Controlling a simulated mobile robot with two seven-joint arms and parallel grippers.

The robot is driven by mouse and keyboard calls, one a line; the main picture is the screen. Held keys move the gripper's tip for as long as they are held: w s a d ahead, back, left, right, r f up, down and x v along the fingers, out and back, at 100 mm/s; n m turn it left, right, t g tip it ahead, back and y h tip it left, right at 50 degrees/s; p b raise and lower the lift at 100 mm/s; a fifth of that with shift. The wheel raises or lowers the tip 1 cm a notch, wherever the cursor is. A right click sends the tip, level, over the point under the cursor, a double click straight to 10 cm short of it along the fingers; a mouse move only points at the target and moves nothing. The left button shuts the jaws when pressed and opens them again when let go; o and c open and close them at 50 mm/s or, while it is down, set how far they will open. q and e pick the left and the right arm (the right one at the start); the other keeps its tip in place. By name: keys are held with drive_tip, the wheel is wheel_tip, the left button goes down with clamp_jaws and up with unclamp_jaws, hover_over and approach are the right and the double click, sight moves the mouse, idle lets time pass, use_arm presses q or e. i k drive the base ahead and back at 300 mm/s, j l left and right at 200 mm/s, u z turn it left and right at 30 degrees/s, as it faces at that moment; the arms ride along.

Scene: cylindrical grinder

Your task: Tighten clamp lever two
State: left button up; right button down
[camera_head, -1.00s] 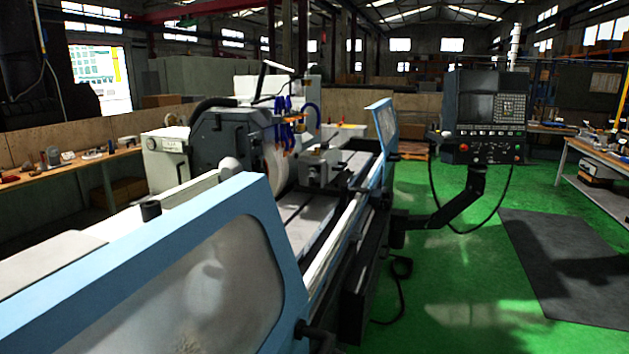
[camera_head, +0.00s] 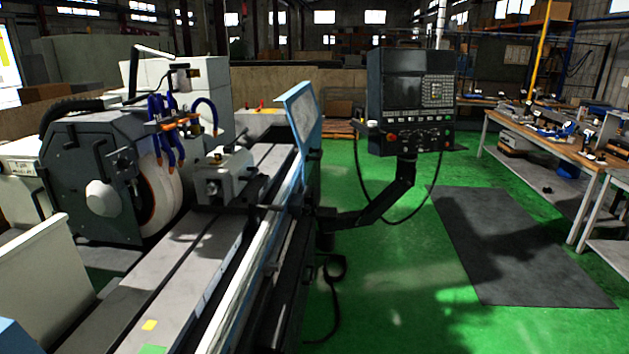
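The cylindrical grinder fills the left of the head view, with its long grey table (camera_head: 170,275) running away from me. A grey workhead or tailstock unit (camera_head: 222,175) sits on the table beside the grinding wheel (camera_head: 160,190). A thin dark bar (camera_head: 255,207) sticks out near that unit's base on the right; I cannot tell whether it is a clamp lever. No part is clearly recognisable as clamp lever two. Neither of my grippers is in view.
A control panel (camera_head: 411,100) on a swing arm (camera_head: 385,200) stands right of the grinder. A blue-framed door (camera_head: 301,112) stands open at the table's side. A dark mat (camera_head: 515,245) lies on the green floor (camera_head: 390,290). A workbench (camera_head: 560,145) with tools is at the right.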

sight(254, 206)
drive_tip(key=i+l+u, duration=0.1)
drive_tip(key=i, duration=0.45)
drive_tip(key=i+l, duration=0.15)
drive_tip(key=i, duration=0.35)
drive_tip(key=i+l+u, duration=0.15)
drive_tip(key=i, duration=0.4)
drive_tip(key=i+l, duration=0.15)
drive_tip(key=i, duration=0.4)
drive_tip(key=i+l+u, duration=0.2)
drive_tip(key=i+u, duration=0.25)
drive_tip(key=i+l+u, duration=0.3)
drive_tip(key=u, duration=0.15)
drive_tip(key=i+l+u, duration=0.55)
drive_tip(key=l+u, duration=0.35)
drive_tip(key=l, duration=0.1)
